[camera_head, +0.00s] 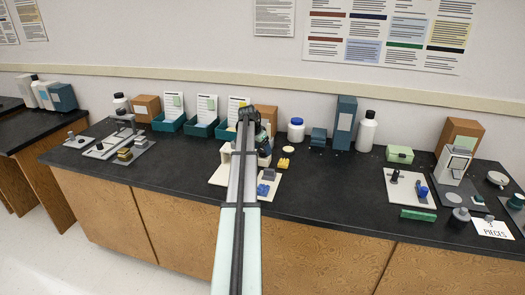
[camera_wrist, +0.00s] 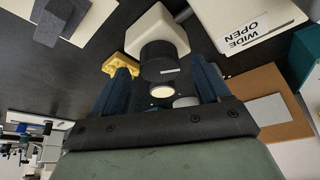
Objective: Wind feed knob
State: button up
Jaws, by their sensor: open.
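In the wrist view, a dark round knob (camera_wrist: 160,58) sticks out of a pale housing (camera_wrist: 157,26); it looks like the feed knob, though no label confirms this. My gripper (camera_wrist: 164,70) is open, with its two blue fingers apart and the knob between them in the picture. I cannot tell whether either finger touches it. A pale round disc (camera_wrist: 162,91) shows between the fingers, below the knob. In the head view, my gripper (camera_head: 249,117) is over the middle of the bench, and my arm hides much of the device with the white base (camera_head: 222,172).
A yellow piece (camera_wrist: 119,64) lies close to the left finger. A "WIDE OPEN" card (camera_wrist: 247,28) is at upper right. Teal trays (camera_head: 200,130) stand behind my arm to the left; a white bottle (camera_head: 367,131) stands right. Dark bench top (camera_head: 330,182) is clear right of the device.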

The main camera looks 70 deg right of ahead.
jog(key=shift+x, duration=0.8)
jog(key=shift+c, duration=0.3)
jog(key=c, duration=1)
